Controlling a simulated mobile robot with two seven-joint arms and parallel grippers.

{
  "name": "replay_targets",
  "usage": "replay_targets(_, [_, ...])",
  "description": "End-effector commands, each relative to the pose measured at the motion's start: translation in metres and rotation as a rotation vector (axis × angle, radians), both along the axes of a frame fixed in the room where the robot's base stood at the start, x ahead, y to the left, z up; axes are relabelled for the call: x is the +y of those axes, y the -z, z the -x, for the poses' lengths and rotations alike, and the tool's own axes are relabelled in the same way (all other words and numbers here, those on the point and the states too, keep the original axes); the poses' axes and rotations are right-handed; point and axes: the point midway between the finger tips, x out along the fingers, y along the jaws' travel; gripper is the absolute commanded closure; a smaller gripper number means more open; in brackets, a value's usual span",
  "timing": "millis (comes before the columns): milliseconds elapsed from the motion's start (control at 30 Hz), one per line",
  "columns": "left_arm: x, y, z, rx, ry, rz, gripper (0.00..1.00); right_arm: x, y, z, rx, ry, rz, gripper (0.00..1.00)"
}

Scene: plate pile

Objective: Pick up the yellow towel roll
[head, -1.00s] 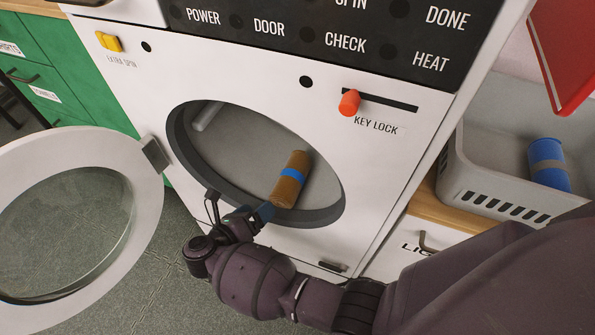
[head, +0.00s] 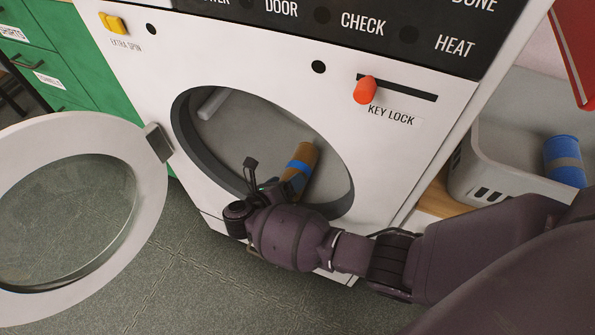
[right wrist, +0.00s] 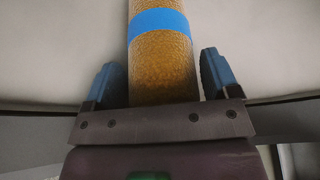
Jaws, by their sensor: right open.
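The yellow towel roll (head: 303,157), brownish-yellow with a blue band, lies inside the open drum (head: 245,135) of the white washing machine. Its lower end is hidden behind my right gripper (head: 272,182) in the head view. In the right wrist view the roll (right wrist: 163,68) runs up between the two blue fingers of my right gripper (right wrist: 160,82). The fingers are open, one on each side, with a gap to the roll on both sides. My left gripper is not in view.
The round glass door (head: 150,215) stands open at the left. An orange key-lock knob (head: 365,90) sticks out of the machine's front. A grey basket (head: 490,150) at the right holds a blue roll (head: 564,160). A pale bar (head: 212,103) is inside the drum.

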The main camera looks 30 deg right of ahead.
Motion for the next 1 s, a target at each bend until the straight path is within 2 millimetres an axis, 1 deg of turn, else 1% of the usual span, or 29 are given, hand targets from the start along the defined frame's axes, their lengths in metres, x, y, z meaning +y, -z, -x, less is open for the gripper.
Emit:
replay_targets(100, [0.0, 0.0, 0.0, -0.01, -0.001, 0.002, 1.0, -0.007, 0.003, -0.003, 0.002, -0.001, 0.001, 0.19])
replay_targets(367, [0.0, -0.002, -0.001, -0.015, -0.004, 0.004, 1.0, -0.008, 0.002, -0.004, 0.0, -0.001, -0.001, 0.19])
replay_targets(400, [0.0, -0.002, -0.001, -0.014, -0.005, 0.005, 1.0, -0.008, 0.002, -0.004, 0.0, -0.001, -0.001, 0.22])
replay_targets(467, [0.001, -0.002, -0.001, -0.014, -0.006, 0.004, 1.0, -0.008, 0.002, -0.004, 0.0, -0.001, -0.001, 0.31])
replay_targets(633, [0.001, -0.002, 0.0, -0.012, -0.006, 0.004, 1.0, -0.008, 0.003, -0.004, 0.0, -0.001, -0.001, 0.57])
replay_targets(667, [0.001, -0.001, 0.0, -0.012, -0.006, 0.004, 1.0, -0.008, 0.002, -0.004, -0.001, 0.0, -0.001, 0.6])
replay_targets(867, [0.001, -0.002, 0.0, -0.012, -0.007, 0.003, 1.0, -0.008, 0.002, -0.004, -0.001, 0.0, -0.001, 0.6])
replay_targets(1000, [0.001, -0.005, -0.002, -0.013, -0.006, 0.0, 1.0, -0.007, -0.007, -0.005, -0.004, -0.001, -0.002, 0.6])
